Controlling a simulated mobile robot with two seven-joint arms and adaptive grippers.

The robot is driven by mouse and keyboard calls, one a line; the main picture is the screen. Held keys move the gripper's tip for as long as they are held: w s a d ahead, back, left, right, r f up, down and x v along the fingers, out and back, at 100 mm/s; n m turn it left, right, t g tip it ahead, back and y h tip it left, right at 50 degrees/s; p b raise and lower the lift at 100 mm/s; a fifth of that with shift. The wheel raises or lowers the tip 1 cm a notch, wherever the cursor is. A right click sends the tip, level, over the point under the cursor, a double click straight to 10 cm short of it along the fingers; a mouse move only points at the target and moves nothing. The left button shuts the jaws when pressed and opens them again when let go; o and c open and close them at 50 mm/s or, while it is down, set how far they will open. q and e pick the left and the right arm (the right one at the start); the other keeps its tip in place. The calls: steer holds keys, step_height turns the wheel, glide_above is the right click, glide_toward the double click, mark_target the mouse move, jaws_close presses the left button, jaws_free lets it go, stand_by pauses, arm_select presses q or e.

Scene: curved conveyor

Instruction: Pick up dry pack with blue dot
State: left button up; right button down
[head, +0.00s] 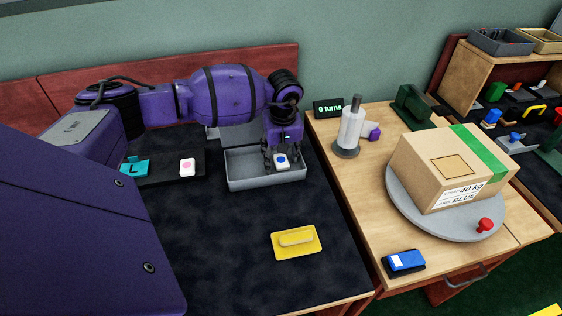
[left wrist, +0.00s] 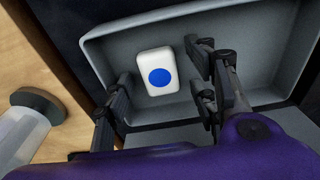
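The dry pack with the blue dot (head: 282,161) is a small white rounded block inside the grey tray (head: 240,183). It also shows in the left wrist view (left wrist: 158,71), lying against the tray's grey floor. My left gripper (head: 281,168) is over the tray at the pack. In the left wrist view its fingers (left wrist: 158,95) are spread apart on either side of the pack, with gaps visible, so it is open. A second white pack with a pink dot (head: 187,167) lies on a dark strip left of the tray. My right gripper is not in view.
A teal block marked L (head: 134,167) sits left of the pink-dot pack. A yellow handled plate (head: 297,242) lies on the dark mat in front. To the right are a white cylinder (head: 351,130), a cardboard box (head: 455,170) on a round turntable, and a blue item (head: 404,262).

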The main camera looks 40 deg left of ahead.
arm_select(q)
steer(key=c, duration=0.8)
steer(key=shift+c, duration=0.2)
steer(key=shift+r, duration=0.1)
